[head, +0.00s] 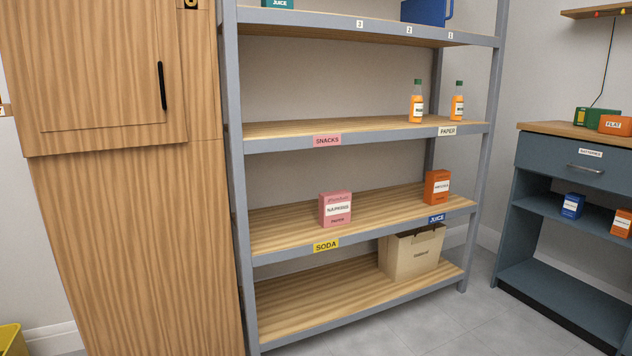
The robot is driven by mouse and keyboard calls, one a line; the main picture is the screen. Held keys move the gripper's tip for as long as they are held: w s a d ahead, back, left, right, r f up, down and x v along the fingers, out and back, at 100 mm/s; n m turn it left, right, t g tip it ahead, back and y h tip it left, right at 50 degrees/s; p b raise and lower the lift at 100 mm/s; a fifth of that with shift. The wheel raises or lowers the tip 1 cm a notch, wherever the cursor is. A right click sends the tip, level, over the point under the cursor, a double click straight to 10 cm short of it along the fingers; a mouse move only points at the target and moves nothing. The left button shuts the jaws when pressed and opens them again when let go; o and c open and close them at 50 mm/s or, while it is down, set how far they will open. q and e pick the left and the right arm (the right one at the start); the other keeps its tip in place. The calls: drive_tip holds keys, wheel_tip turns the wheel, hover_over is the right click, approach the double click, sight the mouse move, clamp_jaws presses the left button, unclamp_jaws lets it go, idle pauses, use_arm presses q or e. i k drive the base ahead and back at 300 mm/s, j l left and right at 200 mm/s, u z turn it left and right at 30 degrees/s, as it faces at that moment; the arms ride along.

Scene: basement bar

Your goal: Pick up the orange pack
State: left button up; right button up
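An orange pack (437,188) with a white label stands upright on the right part of the shelf board marked SODA and JUICE. Another orange pack (621,225), cut off by the right picture edge, stands inside the blue-grey cabinet. A third orange item (615,125) with a white label lies on the cabinet's wooden top. Neither of my grippers shows in the head view.
A pink napkins box (336,209) stands left of the shelf's orange pack. Two orange bottles (417,102) stand above. A blue pack (572,205) is in the cabinet (556,158). Floor (465,318) between is clear.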

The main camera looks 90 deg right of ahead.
sight(437, 180)
drive_tip(key=z, duration=3.5)
